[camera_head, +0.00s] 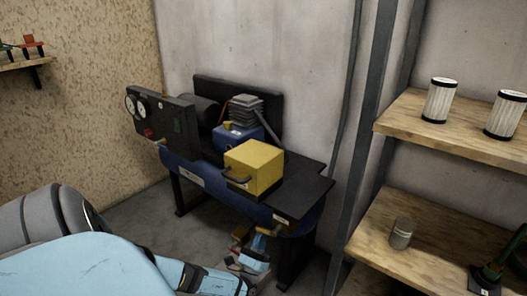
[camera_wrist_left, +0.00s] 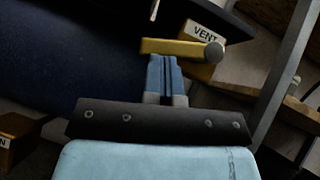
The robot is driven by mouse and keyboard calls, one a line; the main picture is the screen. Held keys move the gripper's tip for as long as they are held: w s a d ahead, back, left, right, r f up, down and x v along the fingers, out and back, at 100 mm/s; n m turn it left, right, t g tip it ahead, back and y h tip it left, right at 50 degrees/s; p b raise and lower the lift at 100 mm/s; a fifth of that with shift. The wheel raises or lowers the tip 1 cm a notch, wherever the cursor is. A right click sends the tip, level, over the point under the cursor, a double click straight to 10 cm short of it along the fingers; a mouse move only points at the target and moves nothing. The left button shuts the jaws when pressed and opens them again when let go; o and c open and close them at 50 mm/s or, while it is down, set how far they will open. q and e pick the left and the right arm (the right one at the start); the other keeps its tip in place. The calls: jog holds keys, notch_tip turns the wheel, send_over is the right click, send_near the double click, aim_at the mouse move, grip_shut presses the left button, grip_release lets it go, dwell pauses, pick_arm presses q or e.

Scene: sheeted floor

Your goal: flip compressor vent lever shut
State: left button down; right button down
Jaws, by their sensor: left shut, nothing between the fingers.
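The compressor's vent lever (camera_wrist_left: 180,48) shows in the left wrist view as a yellow bar with a round grey knob at its right end. It lies roughly level across the picture, beside a block labelled VENT (camera_wrist_left: 205,36). In the head view a small orange-yellow part (camera_head: 265,231), probably this lever, shows under the compressor's front right edge. My left gripper (camera_wrist_left: 165,62) is shut and empty. Its blue fingers point at the lever's underside in the picture; I cannot tell whether they touch it. My right gripper is in neither view.
The compressor (camera_head: 190,180) has a dark blue tank, a gauge panel (camera_head: 160,125) and a yellow box (camera_head: 254,168) on top. Wooden shelves (camera_head: 440,130) with white canisters stand at right beside a metal post. Some floor shows at the left of the compressor.

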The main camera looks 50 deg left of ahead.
pick_arm(q)
jog(key=m+t+h, duration=0.1)
jog(key=m+h, duration=0.1)
jog(key=r+m+t+h, duration=0.1)
jog(key=m+h, duration=0.1)
jog(key=m, duration=0.1)
jog(key=a+m+t+h, duration=0.1)
jog(key=m+h, duration=0.1)
jog(key=m, duration=0.1)
jog(key=shift+a+r+h, duration=0.1)
jog(key=shift+r+h, duration=0.2)
jog(key=shift+h, duration=0.1)
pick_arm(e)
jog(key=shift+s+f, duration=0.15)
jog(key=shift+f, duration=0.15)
pick_arm(q)
jog(key=shift+s, duration=0.1)
